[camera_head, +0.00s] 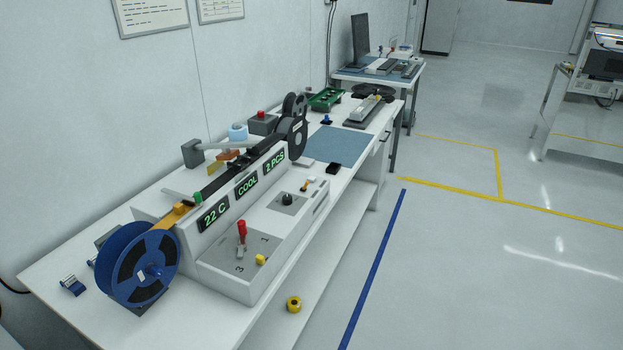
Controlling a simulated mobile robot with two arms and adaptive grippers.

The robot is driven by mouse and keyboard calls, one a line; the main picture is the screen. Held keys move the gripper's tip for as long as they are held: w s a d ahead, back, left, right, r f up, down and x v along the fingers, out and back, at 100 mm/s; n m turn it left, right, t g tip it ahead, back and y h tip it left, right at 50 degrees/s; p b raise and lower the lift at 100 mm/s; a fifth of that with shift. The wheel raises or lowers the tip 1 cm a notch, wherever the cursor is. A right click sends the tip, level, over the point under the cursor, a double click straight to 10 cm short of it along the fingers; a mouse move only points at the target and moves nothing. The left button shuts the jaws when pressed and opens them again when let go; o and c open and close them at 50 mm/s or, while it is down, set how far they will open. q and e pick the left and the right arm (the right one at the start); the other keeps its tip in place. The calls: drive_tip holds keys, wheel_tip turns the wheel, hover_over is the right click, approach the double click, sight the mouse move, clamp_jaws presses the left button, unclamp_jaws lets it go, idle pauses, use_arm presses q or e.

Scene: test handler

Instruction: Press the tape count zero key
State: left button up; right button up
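The test handler (225,235) is a long white and grey machine on the white bench. Its lit green displays read 22 C (214,215), COOL (247,185) and 2 PCS (275,161). Its sloping front panel carries a red-handled lever (242,231), a yellow part (260,260), a black knob (287,199) and a small orange-and-white control (305,184). I cannot tell which of these is the tape count zero key. A blue reel (123,265) sits at the near end and a dark reel (291,130) at the far end. Neither gripper is in view.
The white bench (205,325) runs along the wall, with a blue mat (338,145) farther back. A yellow roll (294,304) rests on the lower shelf. A second table (350,76) with a monitor stands behind. Floor to the right is clear, marked with blue and yellow lines.

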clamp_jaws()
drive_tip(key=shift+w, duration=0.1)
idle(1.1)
